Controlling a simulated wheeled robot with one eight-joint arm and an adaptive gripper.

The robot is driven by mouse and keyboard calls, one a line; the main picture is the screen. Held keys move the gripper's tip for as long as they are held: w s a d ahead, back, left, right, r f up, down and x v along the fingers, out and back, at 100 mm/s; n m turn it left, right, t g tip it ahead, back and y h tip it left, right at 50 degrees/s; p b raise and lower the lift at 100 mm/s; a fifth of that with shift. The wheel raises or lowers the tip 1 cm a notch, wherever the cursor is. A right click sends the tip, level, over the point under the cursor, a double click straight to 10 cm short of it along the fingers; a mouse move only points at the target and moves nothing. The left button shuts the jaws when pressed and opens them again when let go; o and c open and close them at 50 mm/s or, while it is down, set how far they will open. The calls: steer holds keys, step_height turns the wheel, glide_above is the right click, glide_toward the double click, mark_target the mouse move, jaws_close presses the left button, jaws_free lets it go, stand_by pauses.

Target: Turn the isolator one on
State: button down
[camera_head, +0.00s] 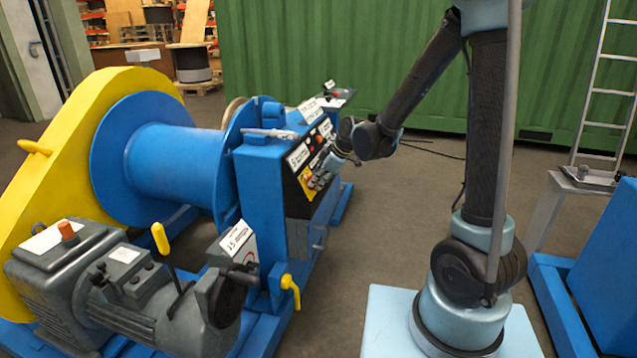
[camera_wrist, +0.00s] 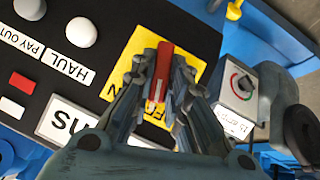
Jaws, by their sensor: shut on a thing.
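In the wrist view a red switch handle (camera_wrist: 162,68) stands on a yellow plate (camera_wrist: 192,68) on a black control panel (camera_wrist: 105,20). I take it to be the isolator, but its label is mostly hidden by my fingers. My gripper (camera_wrist: 160,76) is shut on the red handle, with one finger on each side of it. The handle runs roughly up and down in this picture. In the head view my gripper (camera_head: 320,180) is at the panel's face, in front of the yellow plate (camera_head: 306,184), and hides the handle.
White round knobs (camera_wrist: 81,32) and labels reading HAUL (camera_wrist: 68,67) and PAY OUT sit beside the plate. A grey box with a dial (camera_wrist: 241,85) is to the right. A blue winch drum (camera_head: 170,160) and yellow guard (camera_head: 55,150) stand left of the panel. Open floor (camera_head: 385,220) lies right.

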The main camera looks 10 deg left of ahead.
steer(key=m+g, duration=0.1)
steer(key=m, duration=0.1)
steer(key=w+m+g, duration=0.1)
steer(key=m+g, duration=0.1)
steer(key=shift+m, duration=0.3)
steer(key=m+g, duration=0.1)
steer(key=m, duration=0.1)
steer(key=m+g+y, duration=0.1)
steer(key=m+g, duration=0.1)
steer(key=shift+w+d+f+y, duration=0.1)
steer(key=shift+w+f+y, duration=0.05)
steer(key=shift+w+y, duration=0.2)
stand_by(0.5)
steer(key=c, duration=1.6)
jaws_free()
steer(key=shift+o, duration=0.2)
steer(key=shift+d, duration=0.1)
steer(key=v, duration=1.1)
steer(key=shift+w+d+r, duration=0.2)
steer(key=shift+w+r, duration=0.05)
steer(key=shift+w, duration=0.1)
